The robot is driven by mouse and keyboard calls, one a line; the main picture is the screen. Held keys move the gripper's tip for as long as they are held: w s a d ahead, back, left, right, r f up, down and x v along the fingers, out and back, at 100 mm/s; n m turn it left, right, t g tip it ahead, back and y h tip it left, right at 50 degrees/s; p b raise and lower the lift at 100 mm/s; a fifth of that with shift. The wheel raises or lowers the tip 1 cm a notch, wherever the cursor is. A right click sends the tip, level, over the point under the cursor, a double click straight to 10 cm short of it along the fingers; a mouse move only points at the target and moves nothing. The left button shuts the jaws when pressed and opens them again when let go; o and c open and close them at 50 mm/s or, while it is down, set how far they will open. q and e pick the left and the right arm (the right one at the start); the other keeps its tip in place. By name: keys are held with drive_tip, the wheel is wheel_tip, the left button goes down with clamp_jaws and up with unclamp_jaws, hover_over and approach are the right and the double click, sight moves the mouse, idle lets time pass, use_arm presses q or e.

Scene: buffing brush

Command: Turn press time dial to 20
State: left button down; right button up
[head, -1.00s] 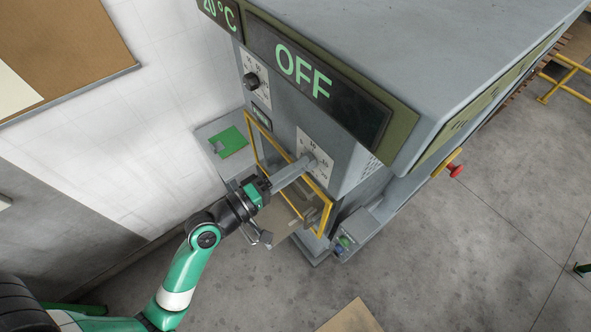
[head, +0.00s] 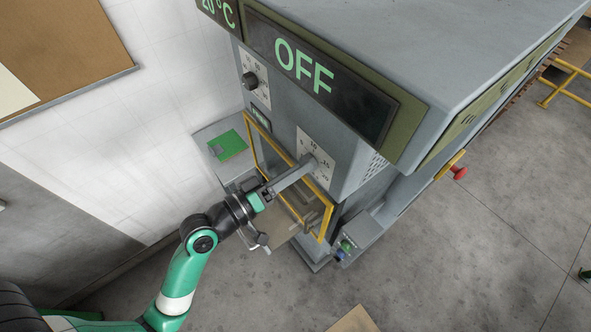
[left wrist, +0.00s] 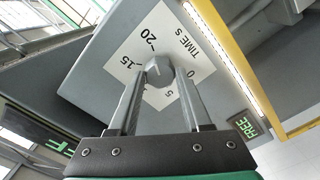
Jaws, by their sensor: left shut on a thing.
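The press time dial (left wrist: 158,72) is a small dark grey round knob on a white scale plate (left wrist: 190,52) marked TIME S, with 0, 5, 15 and 20 readable in the left wrist view. The plate (head: 318,150) also shows on the machine front in the head view. My left gripper (left wrist: 160,76) is shut on the dial, one finger on each side of it. In the head view its fingers (head: 306,162) reach the plate and cover the knob. The number the dial points to cannot be told. My right gripper is not in view.
A second black dial (head: 250,80) sits upper left on the machine, below a 20 °C display. A large display (head: 304,66) reads OFF. A small display (left wrist: 243,126) reads FREE. A yellow frame (head: 288,190) runs below my gripper. A red button (head: 459,172) is at right.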

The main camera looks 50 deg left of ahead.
use_arm(q)
drive_tip(key=shift+c, duration=1.7)
unclamp_jaws()
drive_tip(key=s, duration=1.1)
drive_tip(key=shift+s+a+p, duration=0.15)
drive_tip(key=shift+s+p, duration=0.2)
drive_tip(key=shift+p, duration=0.05)
